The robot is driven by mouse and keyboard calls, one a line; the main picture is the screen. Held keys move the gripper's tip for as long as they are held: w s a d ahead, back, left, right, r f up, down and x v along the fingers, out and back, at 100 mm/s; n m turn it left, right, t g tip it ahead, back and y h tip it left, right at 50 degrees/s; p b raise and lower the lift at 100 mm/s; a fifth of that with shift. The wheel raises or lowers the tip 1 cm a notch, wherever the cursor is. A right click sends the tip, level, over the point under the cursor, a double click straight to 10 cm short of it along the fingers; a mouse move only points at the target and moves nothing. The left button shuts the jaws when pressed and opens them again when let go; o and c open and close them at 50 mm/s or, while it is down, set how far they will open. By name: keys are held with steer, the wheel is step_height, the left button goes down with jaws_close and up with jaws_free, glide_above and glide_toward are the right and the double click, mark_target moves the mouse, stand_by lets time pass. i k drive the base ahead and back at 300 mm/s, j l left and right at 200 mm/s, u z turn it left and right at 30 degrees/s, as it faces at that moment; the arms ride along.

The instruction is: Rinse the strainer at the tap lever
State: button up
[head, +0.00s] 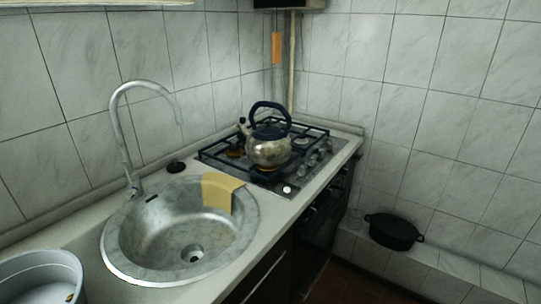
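The tap (128,145) stands at the back left of the round metal sink, its tall curved spout arching over the basin. The tap's lever is hard to make out near its base. I see no clear strainer. A pale round vessel (40,278) with dark chipped marks is cut off at the lower left corner; I cannot tell whether it is a pot or the strainer. The sink (150,256) looks empty, with its drain open. My gripper is not in view.
A yellow cloth (221,192) hangs over the sink's right rim. A black round plug (176,167) lies behind the sink. A kettle (269,151) stands on the gas hob (310,165). A black pot (393,231) sits on a low tiled ledge at right.

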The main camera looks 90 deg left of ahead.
mark_target(130, 184)
steer(key=l+u, duration=0.1)
steer(key=u, duration=0.35)
steer(key=j+u, duration=0.15)
steer(key=u, duration=1.65)
steer(key=i+l, duration=0.05)
